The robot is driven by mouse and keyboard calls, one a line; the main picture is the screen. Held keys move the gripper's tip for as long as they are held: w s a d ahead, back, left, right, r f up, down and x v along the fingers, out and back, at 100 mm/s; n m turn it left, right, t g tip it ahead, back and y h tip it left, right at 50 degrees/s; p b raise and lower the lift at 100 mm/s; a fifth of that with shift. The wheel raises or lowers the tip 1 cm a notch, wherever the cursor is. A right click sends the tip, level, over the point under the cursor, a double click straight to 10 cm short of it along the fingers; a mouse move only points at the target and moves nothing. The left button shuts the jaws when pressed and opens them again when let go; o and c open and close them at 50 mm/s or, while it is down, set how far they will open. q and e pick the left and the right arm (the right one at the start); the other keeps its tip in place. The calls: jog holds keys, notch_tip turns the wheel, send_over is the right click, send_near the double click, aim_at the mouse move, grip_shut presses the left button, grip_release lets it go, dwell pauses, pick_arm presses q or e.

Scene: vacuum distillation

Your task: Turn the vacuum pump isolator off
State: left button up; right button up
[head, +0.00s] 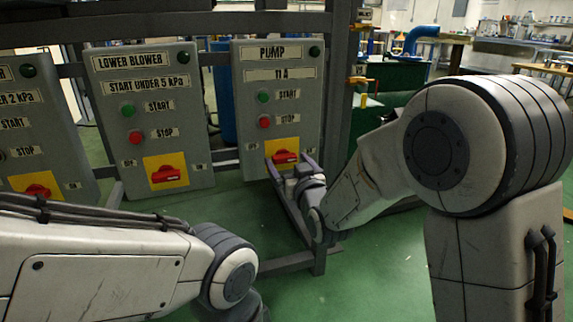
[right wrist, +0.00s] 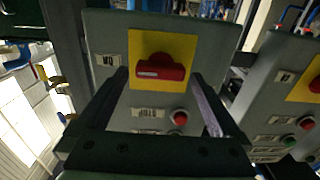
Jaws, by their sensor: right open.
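The pump panel (head: 276,130) is a grey box labelled PUMP and 11 A. Its isolator (head: 284,157) is a red handle on a yellow plate at the panel's bottom. In the right wrist view the isolator handle (right wrist: 162,68) lies roughly horizontal, with a pale mark toward its left end. My right gripper (head: 290,164) is open in front of the isolator. In the right wrist view its fingers (right wrist: 160,80) stand on either side of the handle, apart from it. I cannot tell how deep they reach. My left gripper is out of view; only its arm shows.
The lower blower panel (head: 150,115) stands left of the pump panel, with its own red isolator (head: 167,174). Another panel (head: 35,135) is at the far left. The pump's red stop button (head: 264,122) is above the isolator. A dark metal frame (head: 335,110) stands at the right.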

jog(key=shift+w+a, duration=0.2)
jog(key=shift+w, duration=0.4)
jog(key=c, duration=1.2)
jog(key=shift+c, duration=0.2)
